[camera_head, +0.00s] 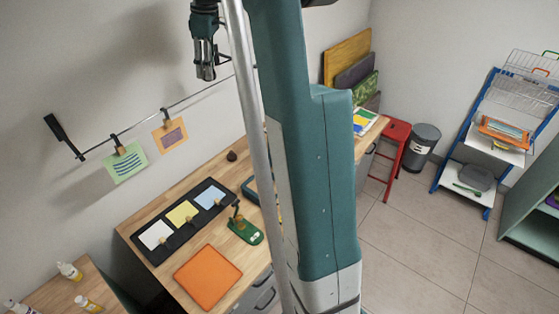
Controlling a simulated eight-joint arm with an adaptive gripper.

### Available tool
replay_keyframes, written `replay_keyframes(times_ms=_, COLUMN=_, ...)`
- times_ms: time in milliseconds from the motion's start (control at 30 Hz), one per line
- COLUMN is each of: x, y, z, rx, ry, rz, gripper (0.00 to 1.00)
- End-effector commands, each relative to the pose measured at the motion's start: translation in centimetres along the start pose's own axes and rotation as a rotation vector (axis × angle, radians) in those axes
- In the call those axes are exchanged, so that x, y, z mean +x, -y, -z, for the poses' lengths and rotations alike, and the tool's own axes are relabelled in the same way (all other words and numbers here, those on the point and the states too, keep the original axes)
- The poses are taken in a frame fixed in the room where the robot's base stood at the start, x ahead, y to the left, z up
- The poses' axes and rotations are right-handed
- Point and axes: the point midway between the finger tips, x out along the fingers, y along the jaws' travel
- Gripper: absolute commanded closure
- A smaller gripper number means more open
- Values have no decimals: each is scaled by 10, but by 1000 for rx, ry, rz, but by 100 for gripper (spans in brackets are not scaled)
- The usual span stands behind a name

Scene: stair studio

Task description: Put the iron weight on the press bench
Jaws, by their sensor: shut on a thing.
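My gripper (206,72) hangs at the top, left of centre, high in front of the wall with its fingers pointing down. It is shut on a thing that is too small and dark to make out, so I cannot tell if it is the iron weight. A wooden bench (165,217) stands below it against the wall, likely the press bench. A small dark round thing (231,155) rests near the bench's back edge; I cannot tell what it is. My arm hides part of the bench's right side.
On the bench are a black tray (152,256) with three cards, a green tool (246,233) and an orange square (207,277). A wire with clipped prints (125,163) runs along the wall. A red stool (394,150), bin (423,143) and blue rack (462,145) stand right.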

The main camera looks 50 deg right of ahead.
Motion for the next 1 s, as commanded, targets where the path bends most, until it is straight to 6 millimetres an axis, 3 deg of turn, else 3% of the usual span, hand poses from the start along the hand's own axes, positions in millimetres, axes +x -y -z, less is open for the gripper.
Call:
replay_keyframes(times_ms=200, x=-24, y=-32, z=-43, rx=-57, ry=0, rz=7, gripper=89)
replay_keyframes(times_ms=433, x=-45, y=-42, z=-103, rx=-77, ry=0, rz=9, gripper=89)
replay_keyframes(times_ms=600, x=-26, y=-33, z=-149, rx=-25, ry=0, rz=3, gripper=89)
replay_keyframes(times_ms=1000, x=28, y=-9, z=-231, rx=136, ry=0, rz=-16, gripper=89)
